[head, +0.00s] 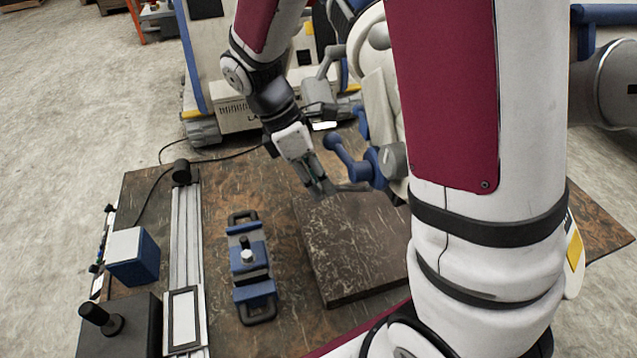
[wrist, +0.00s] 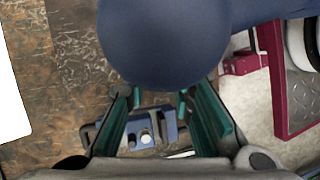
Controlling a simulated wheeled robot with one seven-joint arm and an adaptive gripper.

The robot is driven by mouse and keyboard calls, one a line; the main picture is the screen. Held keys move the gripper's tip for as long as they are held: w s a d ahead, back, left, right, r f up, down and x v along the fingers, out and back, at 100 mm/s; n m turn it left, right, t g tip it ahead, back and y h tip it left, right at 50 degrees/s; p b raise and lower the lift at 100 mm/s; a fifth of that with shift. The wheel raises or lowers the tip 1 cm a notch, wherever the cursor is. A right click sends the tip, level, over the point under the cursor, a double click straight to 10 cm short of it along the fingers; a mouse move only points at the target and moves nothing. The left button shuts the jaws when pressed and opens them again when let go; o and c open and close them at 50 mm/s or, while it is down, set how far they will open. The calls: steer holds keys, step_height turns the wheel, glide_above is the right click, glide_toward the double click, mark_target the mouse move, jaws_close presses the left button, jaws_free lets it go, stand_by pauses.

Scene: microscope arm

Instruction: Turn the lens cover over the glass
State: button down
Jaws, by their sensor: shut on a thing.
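My gripper (head: 322,188) is low over the table beside the microscope arm's blue knobs (head: 350,160), at the back edge of the dark square slab. In the wrist view its green-padded fingers (wrist: 160,99) stand on both sides, with a large dark blue rounded part (wrist: 165,40) at their tips. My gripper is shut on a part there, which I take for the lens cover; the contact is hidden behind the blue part. A flat grey piece (head: 352,187) juts out just right of the fingers in the head view. I cannot make out the glass.
The dark slab (head: 355,250) lies on the brown table (head: 225,205). A blue vise (head: 250,270) stands left of it and shows between my fingers in the wrist view (wrist: 150,130). A metal rail (head: 187,240) and a blue-and-white box (head: 132,257) are further left.

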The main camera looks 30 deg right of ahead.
steer(key=c, duration=1.4)
jaws_free()
steer(key=shift+w, duration=0.1)
steer(key=v, duration=1.2)
